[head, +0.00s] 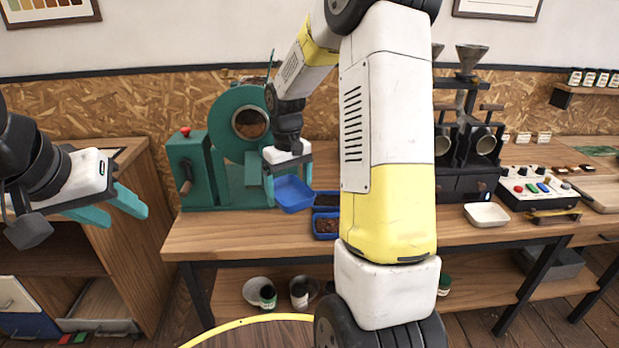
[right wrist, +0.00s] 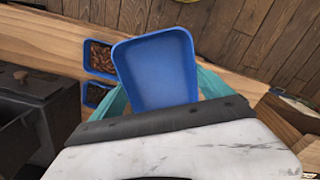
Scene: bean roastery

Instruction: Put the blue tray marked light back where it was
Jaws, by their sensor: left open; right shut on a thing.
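My right gripper (head: 288,178) is shut on an empty blue tray (head: 293,194) in front of the green roaster, just left of two other blue trays. The held tray looks tilted, and its height over the bench is hard to tell. In the right wrist view the tray (right wrist: 157,72) sits between the teal fingers (right wrist: 160,103), its inside bare. No mark reading light can be read on it. My left gripper (head: 128,208) is open and empty at the far left, away from the trays.
A blue tray of brown beans (head: 327,226) and one of darker beans (head: 327,200) stand on the bench (head: 250,238). The green roaster (head: 225,150) stands behind. A white dish (head: 487,214) and a button panel (head: 540,188) are at right. My right arm hides the bench's middle.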

